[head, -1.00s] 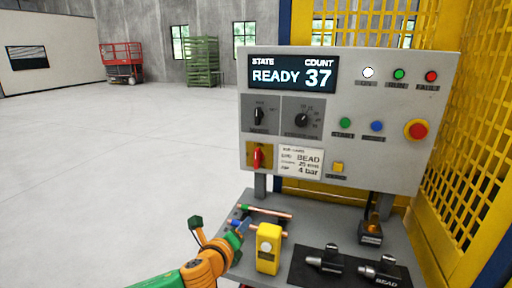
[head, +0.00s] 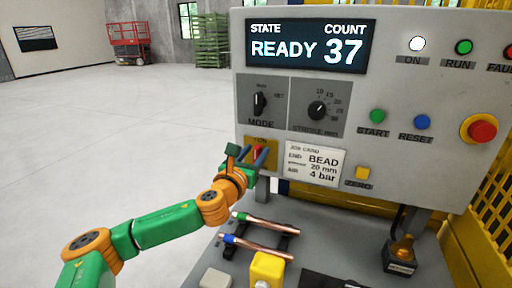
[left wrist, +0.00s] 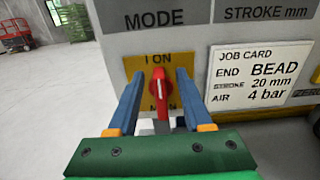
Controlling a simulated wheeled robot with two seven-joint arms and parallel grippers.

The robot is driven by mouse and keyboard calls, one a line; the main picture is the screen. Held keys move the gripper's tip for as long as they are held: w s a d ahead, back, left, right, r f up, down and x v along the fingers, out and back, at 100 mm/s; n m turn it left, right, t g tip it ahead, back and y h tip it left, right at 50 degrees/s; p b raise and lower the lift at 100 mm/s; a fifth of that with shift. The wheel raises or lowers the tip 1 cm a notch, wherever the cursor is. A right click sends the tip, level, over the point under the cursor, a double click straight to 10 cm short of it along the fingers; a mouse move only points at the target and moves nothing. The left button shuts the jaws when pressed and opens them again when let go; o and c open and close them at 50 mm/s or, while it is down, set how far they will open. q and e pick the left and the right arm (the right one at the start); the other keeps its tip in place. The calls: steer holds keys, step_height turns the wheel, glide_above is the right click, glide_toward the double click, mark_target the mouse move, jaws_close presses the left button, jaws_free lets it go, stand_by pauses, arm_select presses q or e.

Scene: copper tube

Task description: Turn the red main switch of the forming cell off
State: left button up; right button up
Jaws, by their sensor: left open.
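The red main switch (head: 259,152) sits on a yellow plate at the lower left of the grey control panel (head: 400,90). In the left wrist view the red switch handle (left wrist: 160,92) stands upright, its top toward the "I ON" mark. My left gripper (head: 258,156) is at the switch, with its two blue fingers open on either side of the handle. In the left wrist view the gripper (left wrist: 160,98) shows a gap between each finger and the handle. The lower part of the plate is partly hidden by the gripper. My right gripper is not in view.
The display (head: 310,46) reads READY 37, and the white ON lamp (head: 417,43) looks lit. Mode and stroke knobs sit above the switch. A job card (head: 314,164) is close to its right. Copper tubes (head: 265,222) lie on the bench below.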

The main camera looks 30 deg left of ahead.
arm_select(q)
steer(key=shift+w+a+f, duration=0.2)
steer(key=shift+w, duration=0.4)
steer(key=shift+s+r, duration=0.1)
steer(key=shift+s, duration=0.1)
steer(key=shift+c, duration=0.4)
steer(key=shift+s, duration=0.1)
jaws_close()
steer(key=shift+n, duration=0.3)
steer(key=a+n, duration=0.1)
steer(key=n, duration=0.4)
steer(key=f+n+b, duration=0.1)
steer(key=n, duration=0.5)
steer(key=a+f+n, duration=0.1)
steer(key=n, duration=0.5)
steer(key=shift+s+a+f+b, duration=0.25)
steer(key=shift+s+a+b, duration=0.05)
steer(key=shift+s+b, duration=0.05)
steer(key=shift+n, duration=0.4)
